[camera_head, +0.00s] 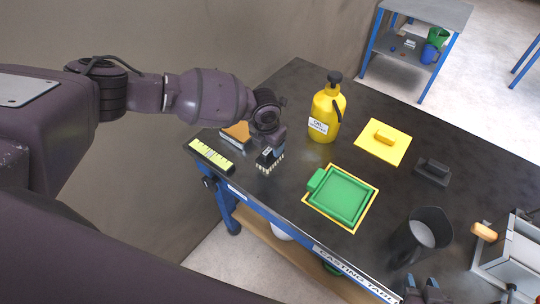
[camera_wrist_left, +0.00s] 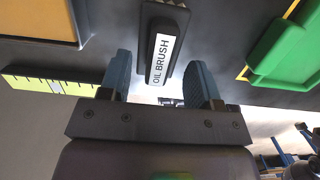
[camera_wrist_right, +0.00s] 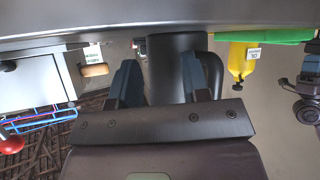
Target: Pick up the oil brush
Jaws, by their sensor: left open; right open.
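The oil brush is a dark block with a white label reading "OIL BRUSH" and pale bristles. In the head view the brush (camera_head: 269,163) is on the dark table near its left edge, directly below my left gripper (camera_head: 267,146). In the left wrist view the brush (camera_wrist_left: 150,22) lies between the two open fingers of my left gripper (camera_wrist_left: 160,62). Gaps show on both sides, so it is not clamped. My right gripper (camera_head: 423,284) is open at the table's front edge. In the right wrist view my right gripper (camera_wrist_right: 168,75) has a dark jug (camera_wrist_right: 172,60) beyond its fingers.
A yellow level (camera_head: 211,157) and an orange-topped block (camera_head: 237,132) lie left of the brush. A yellow oil bottle (camera_head: 325,112) stands behind it. A green tray (camera_head: 340,196) is to the right. Farther right are a yellow float (camera_head: 383,142), a dark block (camera_head: 433,171) and the jug (camera_head: 420,238).

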